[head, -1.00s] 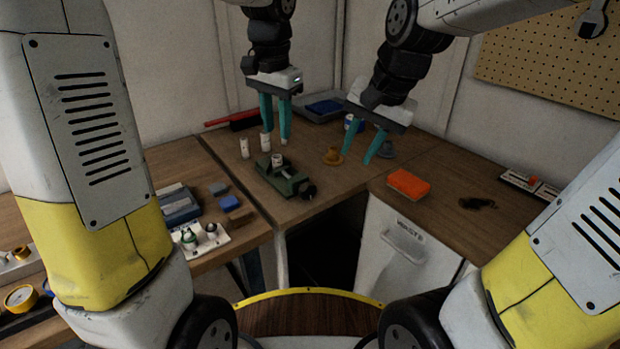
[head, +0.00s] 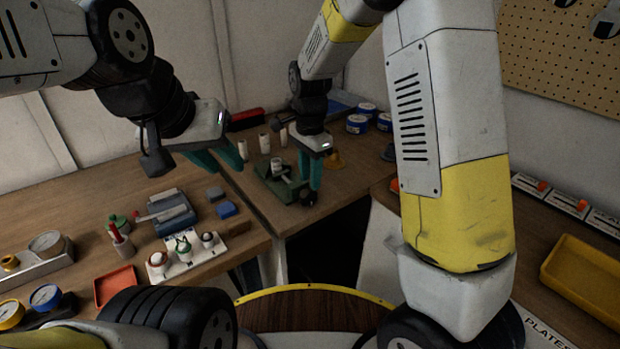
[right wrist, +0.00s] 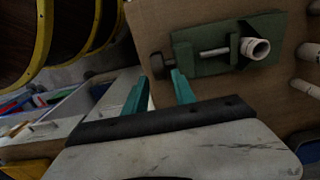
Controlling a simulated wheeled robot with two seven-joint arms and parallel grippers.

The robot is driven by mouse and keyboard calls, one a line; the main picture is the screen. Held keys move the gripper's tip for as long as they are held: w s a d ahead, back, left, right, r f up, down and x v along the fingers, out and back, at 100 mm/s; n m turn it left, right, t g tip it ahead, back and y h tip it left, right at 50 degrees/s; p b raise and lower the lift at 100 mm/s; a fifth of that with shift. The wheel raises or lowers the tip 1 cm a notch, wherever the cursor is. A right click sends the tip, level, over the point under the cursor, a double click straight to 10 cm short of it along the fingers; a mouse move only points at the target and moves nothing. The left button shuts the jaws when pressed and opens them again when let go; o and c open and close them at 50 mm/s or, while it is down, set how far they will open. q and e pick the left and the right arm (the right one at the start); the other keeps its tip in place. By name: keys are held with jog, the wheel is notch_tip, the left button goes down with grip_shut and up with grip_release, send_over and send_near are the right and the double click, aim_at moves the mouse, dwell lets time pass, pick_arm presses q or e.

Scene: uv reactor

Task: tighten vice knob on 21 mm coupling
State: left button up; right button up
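The green vice (head: 268,188) stands on the corner bench, with a white coupling (head: 276,165) upright in it. In the right wrist view the vice (right wrist: 213,61) shows its screw and dark knob (right wrist: 158,65), and the hollow coupling (right wrist: 256,48) sits at the jaws. My right gripper (head: 314,196) points down beside the knob (head: 308,199). In the right wrist view its teal fingers (right wrist: 161,76) are apart, with the knob just beyond and between the tips; no contact is clear. My left gripper (head: 228,166) is open and empty, left of the vice.
Loose white fittings (head: 265,143) stand behind the vice. Blue tape-like rolls (head: 357,124) are at the back. A yellow tray (head: 585,278) is at right.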

aim_at(310, 191)
notch_tip(310, 191, down, 5)
jog(key=shift+f, duration=0.2)
grip_shut()
